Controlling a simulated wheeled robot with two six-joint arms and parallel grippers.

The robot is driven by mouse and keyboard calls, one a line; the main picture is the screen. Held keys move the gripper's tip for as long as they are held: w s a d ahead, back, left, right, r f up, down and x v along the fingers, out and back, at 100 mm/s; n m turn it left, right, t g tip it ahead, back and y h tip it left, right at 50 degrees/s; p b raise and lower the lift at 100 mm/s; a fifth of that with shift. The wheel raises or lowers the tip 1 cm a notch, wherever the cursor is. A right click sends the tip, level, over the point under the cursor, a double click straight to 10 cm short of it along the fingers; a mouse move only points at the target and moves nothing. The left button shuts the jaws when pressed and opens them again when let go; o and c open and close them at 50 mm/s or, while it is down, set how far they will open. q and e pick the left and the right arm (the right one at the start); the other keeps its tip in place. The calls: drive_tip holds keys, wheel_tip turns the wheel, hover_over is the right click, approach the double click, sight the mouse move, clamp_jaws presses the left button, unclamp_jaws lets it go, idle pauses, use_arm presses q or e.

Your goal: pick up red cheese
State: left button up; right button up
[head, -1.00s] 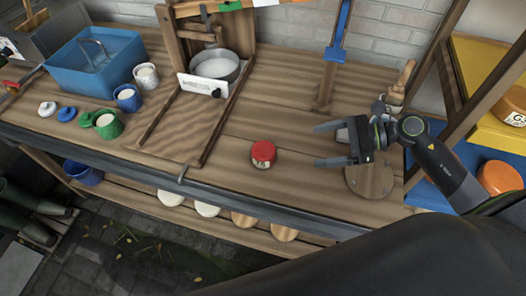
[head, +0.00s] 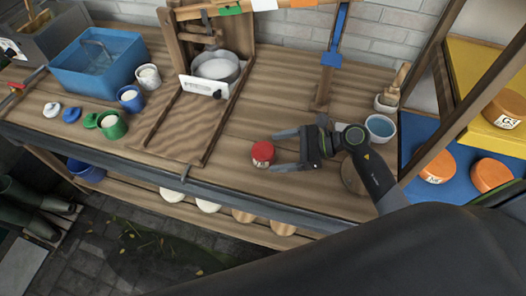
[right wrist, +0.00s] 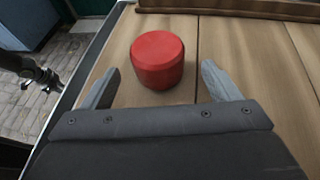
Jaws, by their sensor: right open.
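The red cheese (head: 262,153) is a small red cylinder standing upright on the wooden table. It also shows in the right wrist view (right wrist: 158,60), just beyond the fingertips and roughly between their lines. My right gripper (head: 277,149) is open and empty, just right of the cheese, with its two fingers pointing left toward it. In the right wrist view the open fingers (right wrist: 160,80) lie on either side of the near side of the cheese. My left gripper is not seen in the head view.
A wooden press with a metal pot (head: 216,70) stands behind left. A blue tub (head: 98,68) and several cups stand at the left. A bowl (head: 380,128) is behind my right arm. Orange cheeses (head: 490,175) lie on coloured boards at the right. The table around the red cheese is clear.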

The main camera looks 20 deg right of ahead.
sight(264, 153)
drive_tip(key=shift+w+a, duration=0.15)
drive_tip(key=shift+a, duration=0.2)
drive_tip(key=p+x, duration=0.2)
drive_tip(key=x, duration=0.2)
drive_tip(key=shift+r, duration=0.1)
drive_tip(key=shift+a+f, duration=0.25)
drive_tip(key=shift+c, duration=0.3)
drive_tip(key=c, duration=0.9)
drive_tip(key=shift+c, duration=1)
drive_tip(key=shift+r, duration=0.15)
